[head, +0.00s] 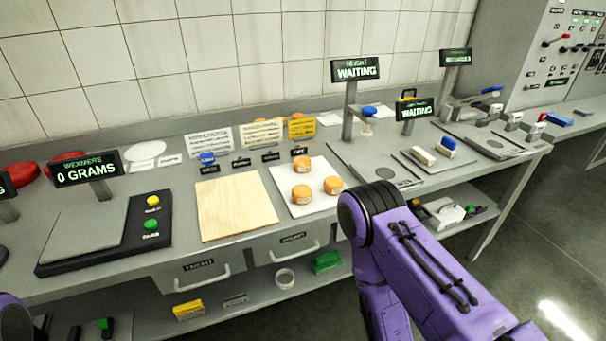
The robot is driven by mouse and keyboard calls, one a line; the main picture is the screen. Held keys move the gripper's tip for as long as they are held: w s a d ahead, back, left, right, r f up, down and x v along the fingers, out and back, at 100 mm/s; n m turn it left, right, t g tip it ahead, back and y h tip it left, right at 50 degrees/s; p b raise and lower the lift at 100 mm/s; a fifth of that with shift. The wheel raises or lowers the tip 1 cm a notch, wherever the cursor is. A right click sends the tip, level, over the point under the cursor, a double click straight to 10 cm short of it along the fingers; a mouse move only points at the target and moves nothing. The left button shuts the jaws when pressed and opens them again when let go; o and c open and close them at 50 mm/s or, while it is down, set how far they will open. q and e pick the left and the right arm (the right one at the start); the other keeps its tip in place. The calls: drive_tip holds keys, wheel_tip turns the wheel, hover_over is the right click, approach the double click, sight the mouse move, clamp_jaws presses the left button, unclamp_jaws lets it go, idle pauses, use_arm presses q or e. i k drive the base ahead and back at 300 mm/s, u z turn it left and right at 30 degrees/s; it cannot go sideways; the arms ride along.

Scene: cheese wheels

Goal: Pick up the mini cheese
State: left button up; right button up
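Three small orange mini cheeses sit apart on a white board on the grey counter (120,193), in the head view's middle. One mini cheese (303,164) is at the back, one (333,185) at the right and one (301,194) at the front left. The white board (283,183) lies flat. My purple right arm reaches in from the lower right, its dark joint just in front of the board's right front corner. No gripper fingers show. Only a small dark and purple part of my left arm shows at the bottom left corner.
A wooden board (236,205) lies bare left of the white board. A scale (85,230) reading 0 grams stands further left. Measuring stations with "waiting" displays (355,69) stand at the right. Drawers (201,270) and a lower shelf are under the counter.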

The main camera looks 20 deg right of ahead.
sight(302, 164)
drive_tip(key=k, duration=1.05)
drive_tip(key=z, duration=0.9)
drive_tip(key=i, duration=1.65)
drive_tip(key=u, duration=0.25)
